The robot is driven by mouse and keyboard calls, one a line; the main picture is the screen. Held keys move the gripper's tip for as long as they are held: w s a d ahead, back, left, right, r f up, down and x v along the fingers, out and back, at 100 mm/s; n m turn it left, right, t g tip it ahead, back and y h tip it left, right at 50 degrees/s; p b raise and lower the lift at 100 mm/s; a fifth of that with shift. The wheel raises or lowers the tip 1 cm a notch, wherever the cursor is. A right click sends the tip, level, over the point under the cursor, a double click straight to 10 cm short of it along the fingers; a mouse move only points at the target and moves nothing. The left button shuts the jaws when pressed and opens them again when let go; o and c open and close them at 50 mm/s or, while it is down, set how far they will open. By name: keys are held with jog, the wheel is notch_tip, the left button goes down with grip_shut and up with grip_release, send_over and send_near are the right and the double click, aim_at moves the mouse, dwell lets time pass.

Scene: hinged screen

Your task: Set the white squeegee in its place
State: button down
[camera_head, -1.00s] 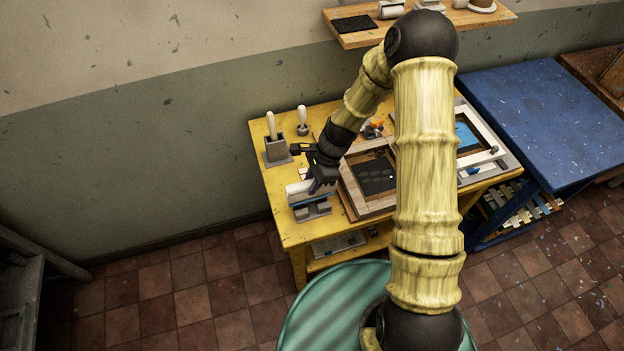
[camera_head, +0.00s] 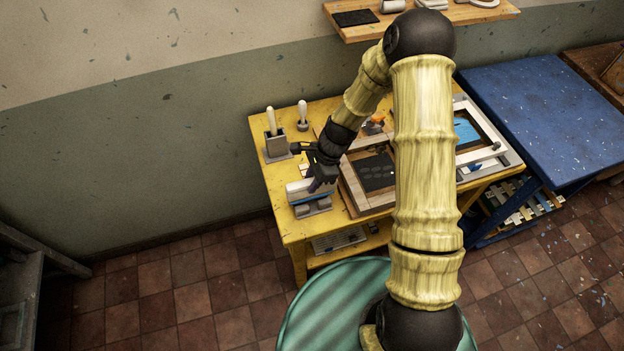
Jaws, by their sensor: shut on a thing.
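The white squeegee (camera_head: 297,190) is a pale bar with a blue-grey lower edge, at the front left of the yellow table. My gripper (camera_head: 314,187), dark and seen from behind, is shut on it near its right end. The squeegee is over a grey rack (camera_head: 315,208) with block-like supports. I cannot tell whether it rests in the rack or is just above it. My gripper partly hides the squeegee's right end, and the fingertips are hard to make out.
A grey holder with a pale-handled tool (camera_head: 276,146) stands behind the rack, with another white-handled tool (camera_head: 303,115) beyond. A wood-framed screen (camera_head: 352,190) lies close on the right. The yellow table's (camera_head: 284,225) left edge is near. A blue table (camera_head: 545,110) stands right.

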dwell(0.4)
jog(key=shift+f+b, duration=1.35)
jog(key=shift+f, duration=0.7)
jog(key=c, duration=1.1)
grip_release()
jog(key=shift+r, duration=0.1)
jog(key=b+v, duration=0.3)
jog(key=v, duration=1.4)
jog(key=shift+d+r, duration=0.1)
